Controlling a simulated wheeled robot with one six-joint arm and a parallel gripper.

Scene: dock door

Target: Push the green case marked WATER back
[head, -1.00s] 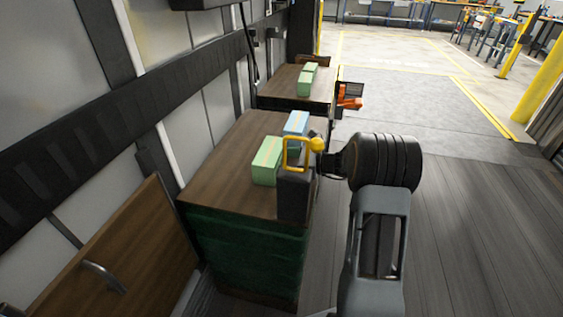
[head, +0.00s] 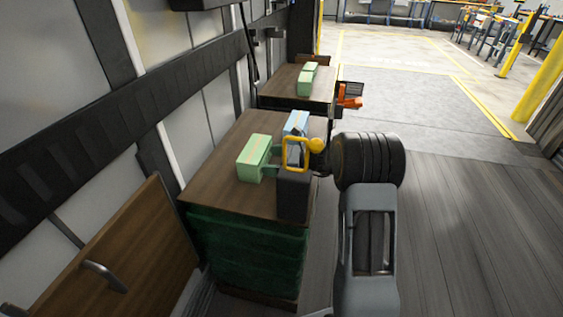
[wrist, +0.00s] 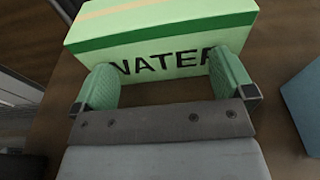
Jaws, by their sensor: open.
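The green case marked WATER (head: 254,157) lies on the wooden top (head: 222,189) of the nearer cabinet, towards its left side. In the wrist view the case (wrist: 160,38) fills the upper middle, with its lettered face towards me and partly covered by the fingers. My gripper (head: 268,160) is open, and no object sits between its fingers. In the wrist view its two green fingertips (wrist: 170,85) are at the lettered face, apparently touching it. They do not straddle the case.
A blue case (head: 296,123) stands on the same top, right of and behind the green case; it also shows at the wrist view's right edge (wrist: 305,105). The wall is close on the left.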

